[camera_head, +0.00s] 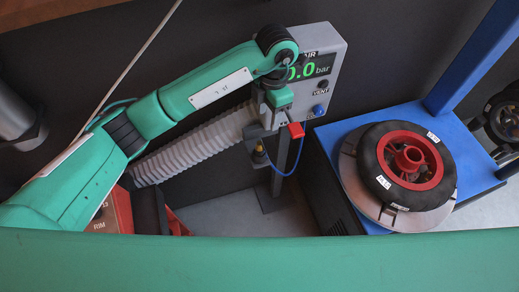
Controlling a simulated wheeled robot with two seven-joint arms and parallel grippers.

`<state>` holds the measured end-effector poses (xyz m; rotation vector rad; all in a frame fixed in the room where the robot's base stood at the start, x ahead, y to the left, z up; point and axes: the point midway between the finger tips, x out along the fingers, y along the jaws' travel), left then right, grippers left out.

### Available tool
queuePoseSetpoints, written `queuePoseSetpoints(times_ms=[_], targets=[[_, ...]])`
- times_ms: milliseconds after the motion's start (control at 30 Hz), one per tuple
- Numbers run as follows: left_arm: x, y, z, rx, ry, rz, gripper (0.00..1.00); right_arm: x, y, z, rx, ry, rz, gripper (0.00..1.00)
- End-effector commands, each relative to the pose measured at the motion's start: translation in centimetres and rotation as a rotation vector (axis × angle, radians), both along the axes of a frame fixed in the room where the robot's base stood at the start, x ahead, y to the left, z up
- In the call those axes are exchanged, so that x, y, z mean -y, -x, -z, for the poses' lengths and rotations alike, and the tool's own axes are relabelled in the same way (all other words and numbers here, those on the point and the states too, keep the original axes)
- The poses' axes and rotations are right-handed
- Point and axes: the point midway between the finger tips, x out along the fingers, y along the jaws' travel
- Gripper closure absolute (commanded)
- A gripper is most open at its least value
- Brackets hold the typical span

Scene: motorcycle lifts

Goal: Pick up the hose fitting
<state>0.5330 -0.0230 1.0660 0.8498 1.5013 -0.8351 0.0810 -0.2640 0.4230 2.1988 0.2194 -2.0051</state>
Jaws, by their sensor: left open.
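What looks like the hose fitting (260,153), a small dark piece with a yellowish band, is at the lower left of the grey air panel (328,45). A thin blue hose (286,172) loops from it up toward the panel's right side. My left gripper (261,131) is open, just above the fitting and in front of the panel's lower left part. I cannot tell whether its fingers touch the fitting. My wrist hides part of the panel. My right gripper is out of view.
The panel display (306,71) reads 0.0 bar, and a red part (296,130) sits below it. A wheel with a red hub (408,160) lies on a round plate on a blue stand (462,150) at right. A ribbed pale hose (192,150) runs beneath my left arm.

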Motion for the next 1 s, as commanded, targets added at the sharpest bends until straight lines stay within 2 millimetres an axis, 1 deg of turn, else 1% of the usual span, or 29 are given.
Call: queuePoseSetpoints(times_ms=[67, 167, 267, 400, 533, 600, 767, 867, 1000], targets=[[-0.7, -0.4, -0.1, 0.013, -0.04, -0.005, 0.51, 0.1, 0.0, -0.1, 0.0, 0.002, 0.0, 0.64], [-1.0, -0.4, 0.6, 0.016, -0.056, -0.007, 0.51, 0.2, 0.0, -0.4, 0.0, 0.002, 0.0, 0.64], [-1.2, -0.2, 2.2, 0.014, -0.056, -0.008, 0.51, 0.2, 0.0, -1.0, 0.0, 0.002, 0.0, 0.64], [-1.5, 0.0, 4.9, 0.013, -0.055, -0.008, 0.51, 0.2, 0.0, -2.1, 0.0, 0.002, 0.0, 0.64], [-1.7, 0.0, 7.0, 0.014, -0.053, -0.008, 0.51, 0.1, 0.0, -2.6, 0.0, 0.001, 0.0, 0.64], [-1.7, 0.1, 7.7, 0.016, -0.052, -0.007, 0.51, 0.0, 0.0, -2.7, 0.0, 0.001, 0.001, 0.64], [-1.8, 0.2, 8.4, 0.015, -0.052, -0.006, 0.51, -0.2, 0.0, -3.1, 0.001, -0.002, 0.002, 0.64], [-1.9, 0.4, 9.2, 0.014, -0.051, -0.007, 0.51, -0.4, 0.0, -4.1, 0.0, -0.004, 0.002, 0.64], [-2.1, 0.8, 10.8, 0.012, -0.052, -0.007, 0.51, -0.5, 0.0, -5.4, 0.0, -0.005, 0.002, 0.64]])
